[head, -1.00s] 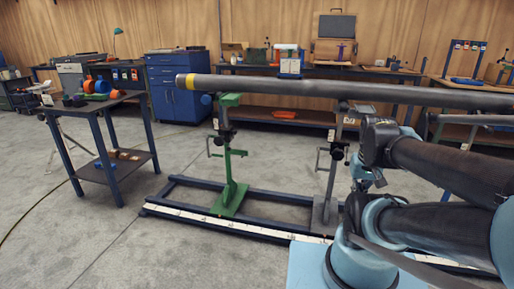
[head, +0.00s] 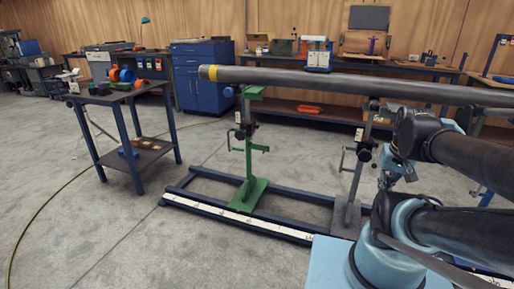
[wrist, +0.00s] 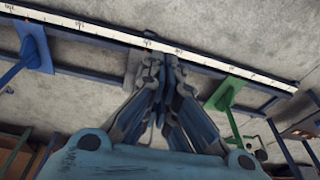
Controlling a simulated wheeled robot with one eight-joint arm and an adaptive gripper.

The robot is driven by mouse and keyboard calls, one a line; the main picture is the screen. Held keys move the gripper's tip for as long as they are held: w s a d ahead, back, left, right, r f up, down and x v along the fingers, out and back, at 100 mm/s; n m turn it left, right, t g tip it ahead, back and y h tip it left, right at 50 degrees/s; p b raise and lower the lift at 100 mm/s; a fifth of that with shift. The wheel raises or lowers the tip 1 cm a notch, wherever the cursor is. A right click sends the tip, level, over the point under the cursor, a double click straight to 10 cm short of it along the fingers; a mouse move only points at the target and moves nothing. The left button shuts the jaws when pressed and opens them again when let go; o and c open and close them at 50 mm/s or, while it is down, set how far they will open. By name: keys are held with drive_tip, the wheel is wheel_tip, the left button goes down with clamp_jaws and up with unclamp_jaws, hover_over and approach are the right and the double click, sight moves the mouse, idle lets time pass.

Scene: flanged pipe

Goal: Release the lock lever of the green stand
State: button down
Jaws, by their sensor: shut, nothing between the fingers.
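The green stand (head: 248,170) stands on the floor frame under the left end of the long grey pipe (head: 350,84). A crank-like handle (head: 236,141) shows left of its post and a short green arm (head: 261,148) on its right; I cannot tell for sure which is the lock lever. In the wrist view, the stand's green base and post (wrist: 226,93) are right of my gripper (wrist: 161,64). My gripper is shut and empty, apart from the stand. In the head view my arm is at the right, well away from the green stand.
A grey stand (head: 352,170) holds the pipe further right. The dark floor frame (head: 300,194) with a white scale strip (head: 235,222) lies below. A blue-legged table (head: 120,95) stands at left. The concrete floor between is clear.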

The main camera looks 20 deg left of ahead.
drive_tip(key=w+a+r+m+t+y, duration=0.1)
drive_tip(key=w+a+r+y, duration=0.15)
drive_tip(key=w+a, duration=0.65)
drive_tip(key=w+a+r+m+t+y, duration=0.15)
drive_tip(key=w+a+r, duration=0.3)
drive_tip(key=w, duration=0.85)
drive_tip(key=w+a+f+m+y, duration=0.1)
drive_tip(key=w+a+f+y, duration=0.25)
drive_tip(key=w+a, duration=1.15)
drive_tip(key=w+a+f+m+t+y, duration=0.1)
drive_tip(key=w+a+f+m+y, duration=0.1)
drive_tip(key=w+a+f, duration=0.2)
drive_tip(key=w+a+f+m+t+y, duration=0.1)
drive_tip(key=w+a+f, duration=0.3)
drive_tip(key=a+f, duration=0.6)
drive_tip(key=w+a+f+m+t+y, duration=0.1)
drive_tip(key=w+a+f+m+y, duration=0.1)
drive_tip(key=w+a+f+m, duration=0.2)
drive_tip(key=w+a+f, duration=0.1)
drive_tip(key=a+f, duration=0.2)
drive_tip(key=f, duration=0.3)
drive_tip(key=shift+a+y, duration=0.35)
drive_tip(key=shift+a, duration=0.05)
